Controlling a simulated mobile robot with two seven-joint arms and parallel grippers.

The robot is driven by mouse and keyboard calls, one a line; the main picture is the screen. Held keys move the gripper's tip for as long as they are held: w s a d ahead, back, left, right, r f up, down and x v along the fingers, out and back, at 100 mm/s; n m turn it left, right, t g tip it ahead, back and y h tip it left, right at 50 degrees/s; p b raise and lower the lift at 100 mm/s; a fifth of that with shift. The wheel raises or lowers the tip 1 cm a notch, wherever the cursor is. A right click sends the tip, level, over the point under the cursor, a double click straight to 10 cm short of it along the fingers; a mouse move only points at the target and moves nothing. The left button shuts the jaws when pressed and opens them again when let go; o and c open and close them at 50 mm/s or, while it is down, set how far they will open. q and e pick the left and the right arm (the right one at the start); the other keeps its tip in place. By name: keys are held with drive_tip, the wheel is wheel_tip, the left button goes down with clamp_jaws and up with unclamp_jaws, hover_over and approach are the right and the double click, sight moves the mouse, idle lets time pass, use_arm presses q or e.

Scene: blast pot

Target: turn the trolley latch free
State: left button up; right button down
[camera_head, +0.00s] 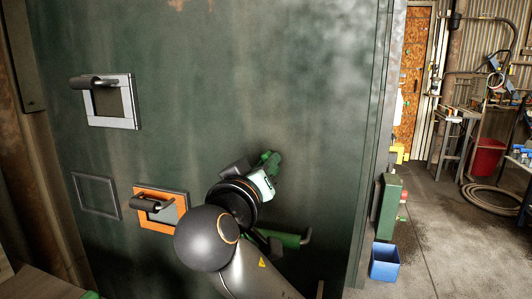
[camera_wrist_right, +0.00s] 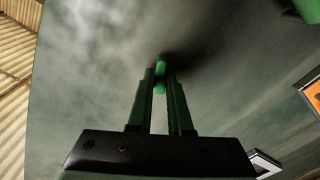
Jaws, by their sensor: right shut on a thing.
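The trolley latch shows as a small green part (camera_head: 271,159) on the dark green panel, just past my right gripper's fingers. In the right wrist view its green rounded end (camera_wrist_right: 160,76) sits between the fingertips. My right gripper (camera_head: 266,176) is shut on it, its fingers pointing at the panel; the fingers also show in the wrist view (camera_wrist_right: 161,92). My wrist and forearm hide part of the area below. I cannot tell how far the latch is turned. My left gripper is not in view.
A green bar with a grey bent end (camera_head: 290,240) is below my gripper. An orange-framed handle (camera_head: 160,222) and a grey-framed handle (camera_head: 106,101) are on the panel to the left. A blue bin (camera_head: 384,262) stands on the floor at right, with open floor beyond.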

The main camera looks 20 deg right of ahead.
use_arm(q)
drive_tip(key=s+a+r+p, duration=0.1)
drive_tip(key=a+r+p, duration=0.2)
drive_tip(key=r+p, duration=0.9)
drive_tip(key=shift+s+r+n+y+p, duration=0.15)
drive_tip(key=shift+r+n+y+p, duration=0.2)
drive_tip(key=shift+p, duration=1.15)
use_arm(e)
drive_tip(key=shift+r+n, duration=0.15)
drive_tip(key=shift+n, duration=5.85)
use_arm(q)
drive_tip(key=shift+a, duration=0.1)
use_arm(e)
drive_tip(key=c, duration=0.8)
unclamp_jaws()
drive_tip(key=shift+c, duration=0.2)
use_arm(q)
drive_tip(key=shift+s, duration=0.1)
use_arm(e)
drive_tip(key=shift+d, duration=0.1)
